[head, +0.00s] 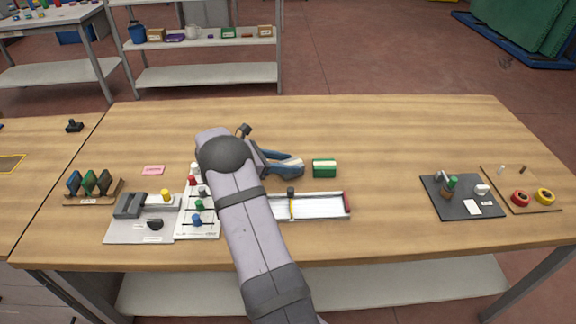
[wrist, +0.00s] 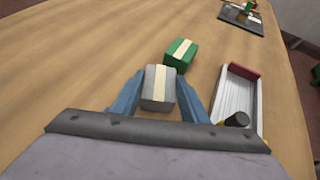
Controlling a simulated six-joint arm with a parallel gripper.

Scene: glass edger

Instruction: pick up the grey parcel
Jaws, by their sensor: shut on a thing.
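The grey parcel (wrist: 150,97), a small box with a pale cream strip over it, shows in the wrist view between the two blue fingers of my gripper (wrist: 158,97). The gripper is shut on it, one finger on each side. I cannot tell whether the parcel touches the table or is held just above it. In the head view my gripper (head: 283,163) is low over the table's middle, and my own arm hides the grey parcel there.
A green parcel (head: 324,168) with a pale strip lies just right of the gripper, close beyond the grey one. A white tray (head: 320,207) with a red end lies nearer. A white board (head: 199,228) with coloured knobs stands left. The table's back is clear.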

